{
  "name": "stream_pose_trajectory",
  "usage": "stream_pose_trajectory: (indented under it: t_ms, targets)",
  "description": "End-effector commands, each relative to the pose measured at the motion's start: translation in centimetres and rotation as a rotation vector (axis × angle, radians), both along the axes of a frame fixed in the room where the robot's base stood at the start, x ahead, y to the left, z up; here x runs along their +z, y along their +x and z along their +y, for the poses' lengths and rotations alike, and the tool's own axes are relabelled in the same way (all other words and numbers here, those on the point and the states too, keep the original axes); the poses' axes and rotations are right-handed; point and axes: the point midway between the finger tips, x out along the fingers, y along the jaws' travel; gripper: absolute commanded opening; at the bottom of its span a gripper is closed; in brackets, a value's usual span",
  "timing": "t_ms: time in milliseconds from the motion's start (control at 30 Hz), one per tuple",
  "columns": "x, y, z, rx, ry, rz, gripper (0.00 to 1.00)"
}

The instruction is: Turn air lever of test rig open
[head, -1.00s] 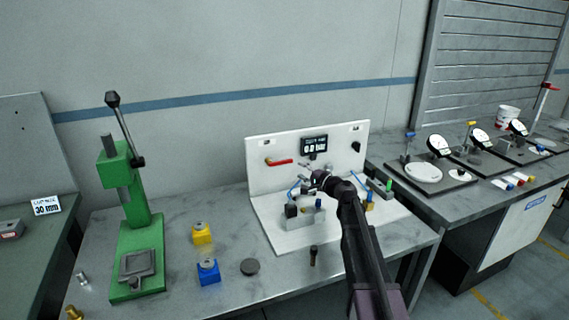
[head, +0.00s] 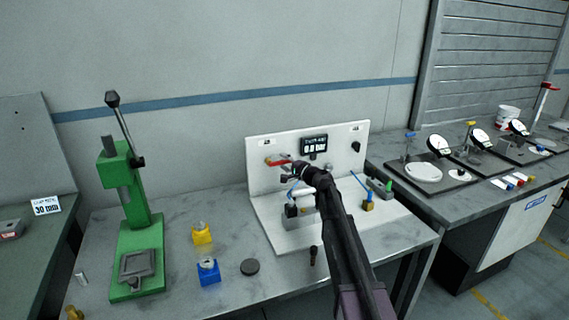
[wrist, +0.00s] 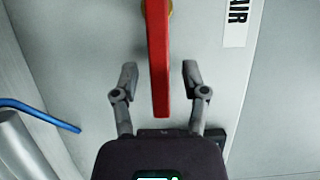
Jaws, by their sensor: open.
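The test rig (head: 255,147) is a white panel with a base on the bench, and its display reads 0.0 bar. The red air lever (head: 277,161) is on the upper left of the panel and lies about level. In the wrist view the red lever (wrist: 158,65) runs down from a brass pivot at the top edge, beside an AIR label (wrist: 237,22). My gripper (head: 286,170) is at the panel, just by the lever. In the wrist view my gripper (wrist: 159,78) is open, with one finger on each side of the lever's free end and a gap on both sides.
A clamp block (head: 300,222) sits on the rig base below my arm. A green press (head: 140,240), yellow block (head: 202,234) and blue block (head: 208,272) stand left on the bench.

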Motion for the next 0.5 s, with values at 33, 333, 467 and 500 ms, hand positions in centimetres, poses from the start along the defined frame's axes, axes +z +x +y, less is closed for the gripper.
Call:
stream_pose_trajectory:
  t_ms: [33,333,467,500]
  targets:
    - [0.0,-0.01,0.0,0.0,0.0,0.0,0.57]
    - [0.0,-0.02,0.01,0.001,0.0,0.0,0.0]
    - [0.0,-0.01,0.02,0.001,0.0,0.0,0.0]
    - [0.01,-0.01,0.0,0.001,0.0,0.0,0.0]
